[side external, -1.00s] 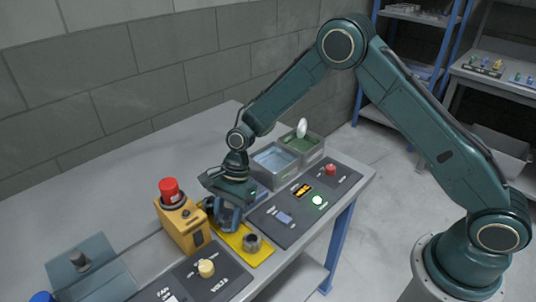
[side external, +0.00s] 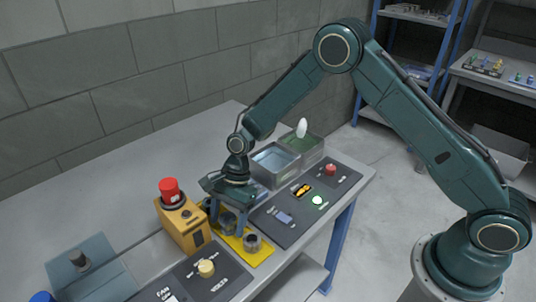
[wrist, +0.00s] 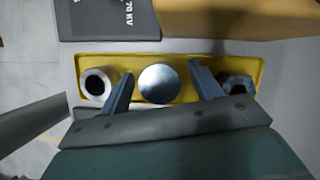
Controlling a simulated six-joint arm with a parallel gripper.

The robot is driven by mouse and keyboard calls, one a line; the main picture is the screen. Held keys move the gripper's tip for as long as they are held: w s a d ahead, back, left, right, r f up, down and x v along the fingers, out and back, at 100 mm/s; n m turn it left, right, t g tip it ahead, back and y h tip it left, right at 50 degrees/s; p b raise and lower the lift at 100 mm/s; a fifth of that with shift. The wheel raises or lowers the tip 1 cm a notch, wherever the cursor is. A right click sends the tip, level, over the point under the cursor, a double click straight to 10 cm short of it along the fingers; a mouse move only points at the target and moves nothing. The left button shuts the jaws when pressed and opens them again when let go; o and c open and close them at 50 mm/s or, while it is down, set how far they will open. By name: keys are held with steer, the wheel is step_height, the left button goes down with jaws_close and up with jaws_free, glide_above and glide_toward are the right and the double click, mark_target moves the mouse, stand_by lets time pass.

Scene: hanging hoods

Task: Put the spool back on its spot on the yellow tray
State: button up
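The yellow tray (side external: 236,243) lies on the bench. In the wrist view the tray (wrist: 130,58) holds three metal parts in a row. The middle one, a round silver part that I take to be the spool (wrist: 158,83), shows its flat top. It also shows in the side view (side external: 228,223), upright and seemingly on the tray. A hollow ring-shaped part (wrist: 97,85) is at its left and a dark hexagonal nut (wrist: 238,88) at its right. My gripper (wrist: 160,84) is open, a finger on each side of the spool, with gaps visible. The spool's base is hidden.
A yellow box with a red button (side external: 170,190) stands close left of my gripper. Dark panels with knobs and a lit button (side external: 317,200) flank the tray. Grey bins (side external: 276,166) stand behind, one with a white oval thing (side external: 302,128). The bench at the left back is clear.

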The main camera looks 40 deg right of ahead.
steer(key=shift+d+r, duration=0.1)
steer(key=shift+r, duration=0.05)
steer(key=v, duration=1.3)
steer(key=shift+d+r, duration=0.15)
steer(key=shift+r, duration=0.05)
steer(key=s+d+r+n+t+h, duration=0.1)
steer(key=s+d+r+n+t, duration=0.1)
steer(key=s+d+r+n, duration=0.35)
steer(key=s+d+r+n+t+h, duration=0.1)
steer(key=s+d+r+n, duration=0.1)
steer(key=s+r, duration=0.65)
steer(key=s+d+r+n+t+h, duration=0.1)
steer(key=s+d+n, duration=0.2)
steer(key=s, duration=0.5)
steer(key=s+d+r+n+t+h, duration=0.1)
steer(key=s+d+r+n+t, duration=0.1)
steer(key=s, duration=0.5)
steer(key=d+n, duration=0.1)
steer(key=n, duration=0.1)
steer(key=shift+s+d+r+n+t, duration=0.15)
steer(key=shift+s+d+n+t, duration=0.15)
steer(key=shift+s+d+n, duration=0.05)
